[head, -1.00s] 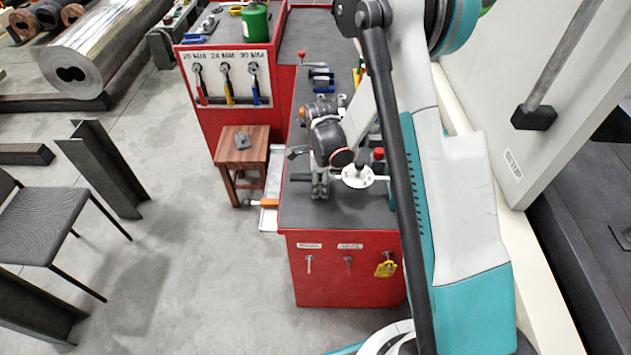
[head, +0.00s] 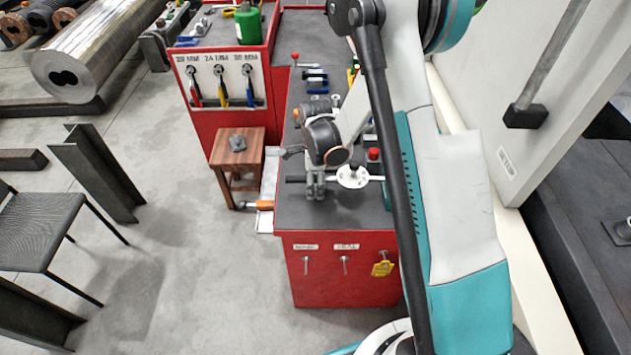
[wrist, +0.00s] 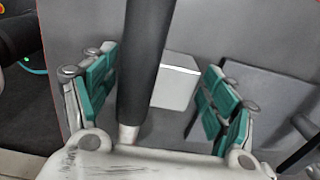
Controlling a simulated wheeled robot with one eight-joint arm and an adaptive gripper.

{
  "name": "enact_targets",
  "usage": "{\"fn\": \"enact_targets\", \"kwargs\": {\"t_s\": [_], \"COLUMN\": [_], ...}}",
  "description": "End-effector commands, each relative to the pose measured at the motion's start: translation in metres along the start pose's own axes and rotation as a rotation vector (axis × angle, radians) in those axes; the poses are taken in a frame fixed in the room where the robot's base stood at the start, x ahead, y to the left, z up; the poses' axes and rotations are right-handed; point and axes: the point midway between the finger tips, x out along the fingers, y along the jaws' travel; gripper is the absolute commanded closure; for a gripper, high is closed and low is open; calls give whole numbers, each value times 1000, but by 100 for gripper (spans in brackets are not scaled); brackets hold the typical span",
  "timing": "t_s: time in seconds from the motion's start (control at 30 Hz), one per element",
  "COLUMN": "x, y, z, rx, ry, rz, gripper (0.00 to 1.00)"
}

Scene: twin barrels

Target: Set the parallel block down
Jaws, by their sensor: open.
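The likely parallel block (wrist: 175,82) is a small pale grey block on the dark grey bench top in the wrist view. My gripper (wrist: 154,64) is open, with teal-padded fingers spread to either side of it. A visible gap separates the block from the right finger. A black cylindrical bar crosses in front and hides the block's left side. In the head view my gripper (head: 315,188) points down at the near end of the red bench (head: 335,217). I cannot make out the block there.
A white disc with a black bar (head: 353,177) is right beside my gripper. A red-capped item (head: 374,157) and several tools stand behind it. A wooden stool (head: 238,148) is left of the bench. The bench's front strip is clear.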

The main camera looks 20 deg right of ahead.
Motion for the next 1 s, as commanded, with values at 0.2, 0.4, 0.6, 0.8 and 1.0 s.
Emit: {"fn": "enact_targets", "kwargs": {"t_s": [0.2, 0.4, 0.6, 0.8, 1.0], "x": [-47, -86, -108, -127, -181], "y": [1, 1, 0, 4, 22], "z": [0, 0, 0, -1, -7], "rx": [0, 0, 0, -48, -277], "ry": [0, 0, 0, -4, -16], "rz": [0, 0, 0, -15, -90], "gripper": [22, 22, 22, 22, 22]}}
